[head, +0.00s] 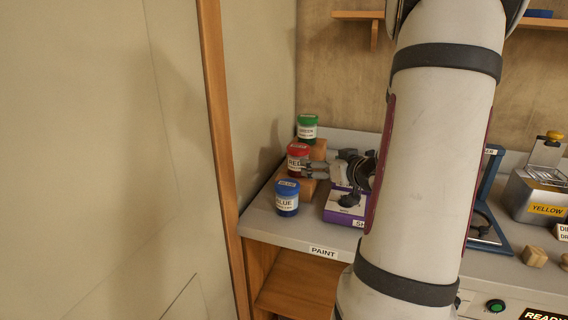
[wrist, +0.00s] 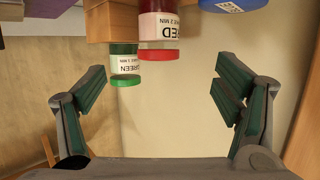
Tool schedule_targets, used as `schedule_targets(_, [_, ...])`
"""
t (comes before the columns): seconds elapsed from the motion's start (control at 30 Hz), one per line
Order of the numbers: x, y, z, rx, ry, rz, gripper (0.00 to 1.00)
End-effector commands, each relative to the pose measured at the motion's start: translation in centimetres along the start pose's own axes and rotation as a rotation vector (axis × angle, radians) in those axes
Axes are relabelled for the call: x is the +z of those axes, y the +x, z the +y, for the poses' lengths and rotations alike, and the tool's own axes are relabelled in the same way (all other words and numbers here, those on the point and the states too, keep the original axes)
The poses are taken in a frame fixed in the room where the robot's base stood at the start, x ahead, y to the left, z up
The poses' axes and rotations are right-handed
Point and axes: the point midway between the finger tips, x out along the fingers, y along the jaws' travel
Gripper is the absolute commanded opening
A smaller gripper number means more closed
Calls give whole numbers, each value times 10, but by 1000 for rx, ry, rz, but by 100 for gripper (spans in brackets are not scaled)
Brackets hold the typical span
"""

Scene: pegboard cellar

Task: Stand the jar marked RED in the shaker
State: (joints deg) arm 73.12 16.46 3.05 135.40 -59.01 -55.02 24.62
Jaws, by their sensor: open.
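The jar marked RED (head: 297,161), with a red lid, stands upright on a wooden block at the left end of the counter. In the wrist view it appears upside down (wrist: 160,26), at the top between my finger directions. My gripper (head: 312,169) is open and empty, its fingertips pointing left close to the red jar; I cannot tell whether they touch it. In the wrist view my gripper's fingers (wrist: 160,88) are spread wide. The purple shaker (head: 342,217), its label partly cut off, stands right of the jars, with its upper part mostly hidden by my gripper and arm.
A green-lidded jar (head: 307,128) stands behind the red one, a blue jar (head: 287,199) in front. The wall and wooden post (head: 217,130) are close on the left. A blue frame (head: 484,215), a YELLOW container (head: 540,196) and small wooden blocks (head: 535,256) are right.

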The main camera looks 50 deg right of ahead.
Motion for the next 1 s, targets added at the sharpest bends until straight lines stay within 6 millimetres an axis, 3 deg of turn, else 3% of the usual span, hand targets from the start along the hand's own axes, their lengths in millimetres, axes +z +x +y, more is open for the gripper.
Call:
schedule_targets(0.3, [1, 59, -1, -2, -1, 1, 84])
schedule_targets(0.63, [1, 86, 0, -1, -1, 1, 84])
schedule_targets(1.0, [2, 129, 2, 0, 0, 1, 84])
